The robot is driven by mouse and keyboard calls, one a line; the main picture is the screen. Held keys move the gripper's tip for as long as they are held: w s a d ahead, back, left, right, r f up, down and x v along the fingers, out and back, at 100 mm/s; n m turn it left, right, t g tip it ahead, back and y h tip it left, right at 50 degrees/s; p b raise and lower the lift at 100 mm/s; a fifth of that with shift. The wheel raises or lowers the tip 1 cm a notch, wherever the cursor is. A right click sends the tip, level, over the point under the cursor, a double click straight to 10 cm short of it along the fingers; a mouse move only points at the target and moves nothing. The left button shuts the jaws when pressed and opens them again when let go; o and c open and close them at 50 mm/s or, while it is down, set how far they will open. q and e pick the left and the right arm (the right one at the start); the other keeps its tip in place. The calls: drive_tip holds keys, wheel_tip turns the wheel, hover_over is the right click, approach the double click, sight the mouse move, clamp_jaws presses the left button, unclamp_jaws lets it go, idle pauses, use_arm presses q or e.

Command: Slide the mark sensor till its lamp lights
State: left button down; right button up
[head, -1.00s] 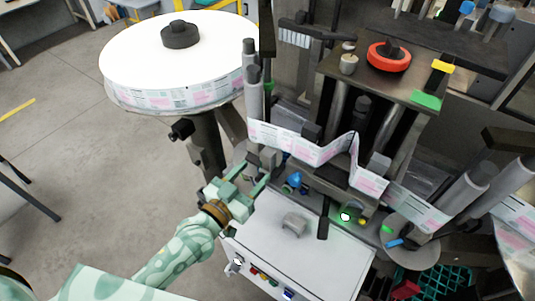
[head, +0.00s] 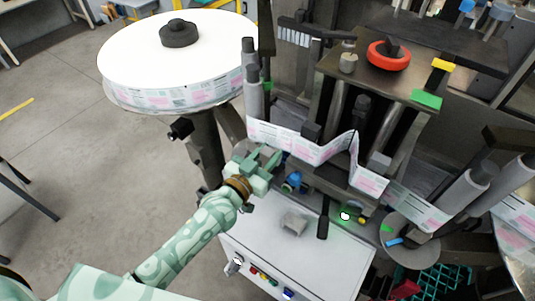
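My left gripper (head: 264,161) is at the left end of the printed label web (head: 300,146), just below it. Its green fingers overlap the place of a small grey block on the web path, possibly the mark sensor, now mostly hidden. I cannot tell whether the fingers are closed on it. A blue knob (head: 292,181) sits just right of the fingers. A small bright white spot with a green surround (head: 345,216) shows near the right end of the white cabinet; I cannot tell if it is the sensor's lamp. My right gripper is out of view.
A large white label reel (head: 178,62) stands at the upper left. The white cabinet top (head: 265,225) in front has a grey handle (head: 293,224) and coloured buttons on its front. Upright rollers (head: 254,85) stand close behind my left gripper. Open floor lies left.

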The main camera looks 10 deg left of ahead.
use_arm(q)
drive_tip(key=shift+d+r+p, duration=0.15)
drive_tip(key=shift+d+p, duration=0.05)
drive_tip(key=shift+p, duration=0.3)
drive_tip(key=shift+s+d, duration=0.1)
drive_tip(key=c, duration=1)
unclamp_jaws()
drive_tip(key=shift+c, duration=0.2)
drive_tip(key=v, duration=1.6)
drive_tip(key=shift+b, duration=0.35)
drive_tip(key=shift+s, duration=0.1)
